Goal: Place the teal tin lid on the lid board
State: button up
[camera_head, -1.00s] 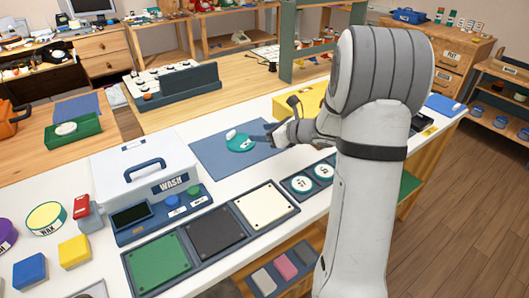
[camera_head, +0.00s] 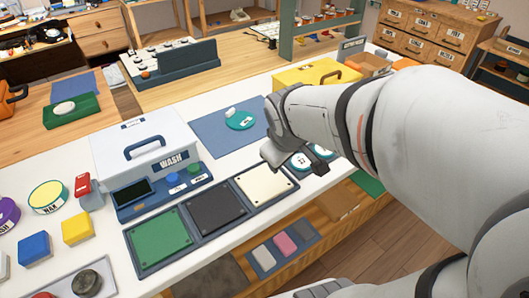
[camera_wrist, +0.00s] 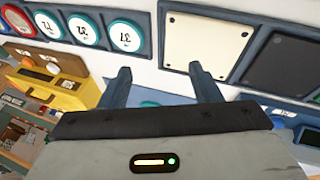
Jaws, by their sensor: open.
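A flat teal disc with a white label, seemingly the teal tin lid (camera_head: 240,120), lies on a blue mat (camera_head: 207,135) in the head view. A small white object is at its back edge. My gripper (camera_head: 294,160) is open and empty, in front and to the right of the disc, near the cream pad. In the wrist view my fingers (camera_wrist: 160,70) are apart over white table by the cream pad; a teal sliver (camera_wrist: 150,103) shows behind the gripper body. A dark board holding several numbered round discs (camera_wrist: 126,36) sits beside the pad. I cannot tell which board is the lid board.
A dark tray holds a green pad (camera_head: 160,238), a dark pad (camera_head: 215,206) and a cream pad (camera_head: 264,185). A white WASH case (camera_head: 146,146) stands left of the mat. A yellow box (camera_head: 305,77) stands behind my arm.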

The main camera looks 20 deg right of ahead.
jog(key=s+a+m+g+y, duration=0.1)
jog(key=s+a+m, duration=0.1)
jog(key=s, duration=0.2)
jog(key=s+a+f+m+g, duration=0.1)
jog(key=s+a+m, duration=0.1)
jog(key=s+m, duration=0.1)
jog(key=shift+s+g+y, duration=0.3)
jog(key=shift+s+y, duration=0.1)
jog(key=shift+s, duration=0.15)
jog(key=shift+r, duration=0.1)
